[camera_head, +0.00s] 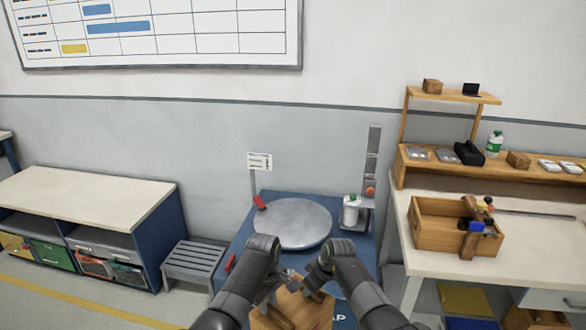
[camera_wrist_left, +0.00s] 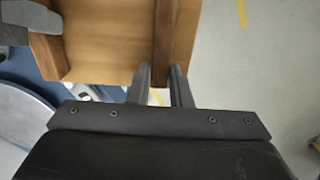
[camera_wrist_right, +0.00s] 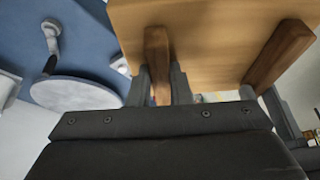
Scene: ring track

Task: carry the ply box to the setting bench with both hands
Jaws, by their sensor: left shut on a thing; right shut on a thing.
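The ply box (camera_head: 290,312) shows at the bottom middle of the head view, between my two grippers and partly hidden by my arms. Both wrist views show its pale ply face with darker wooden battens. My left gripper (camera_wrist_left: 160,84) is shut on a batten of the box (camera_wrist_left: 105,45). My right gripper (camera_wrist_right: 160,84) is shut on another batten of the box (camera_wrist_right: 205,40). I cannot tell which bench is the setting bench: a pale-topped bench (camera_head: 75,200) stands at the left, and another (camera_head: 430,262) at the right.
An open wooden box (camera_head: 435,232) with tools sits on the right bench, below a wooden shelf (camera_head: 480,168).

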